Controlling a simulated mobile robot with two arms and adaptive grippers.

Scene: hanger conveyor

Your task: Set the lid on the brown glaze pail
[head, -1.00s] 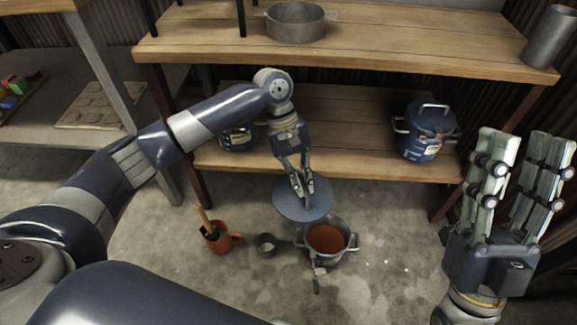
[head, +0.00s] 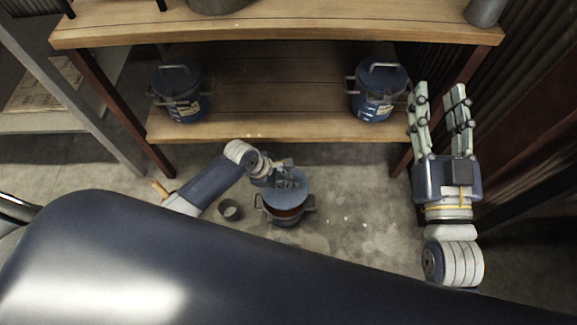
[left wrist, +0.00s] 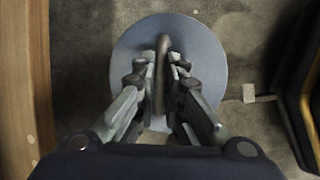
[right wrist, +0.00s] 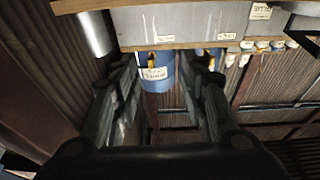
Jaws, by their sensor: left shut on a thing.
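The brown glaze pail (head: 284,221) stands on the concrete floor in front of the shelf, a grey pail with side handles. Brown glaze shows along its front. The round blue-grey lid (head: 292,189) is over the pail and covers much of its mouth; I cannot tell whether it touches the rim. My left gripper (head: 279,170) is shut on the lid's bar handle. In the left wrist view the handle (left wrist: 161,70) is between the fingers, with the lid (left wrist: 207,62) below, hiding the pail. My right gripper (head: 438,92) is raised at the right, open and empty.
Two lidded blue pails, one left (head: 181,92) and one right (head: 378,92), stand on the lower wooden shelf (head: 270,122). The floor right of the pail is clear.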

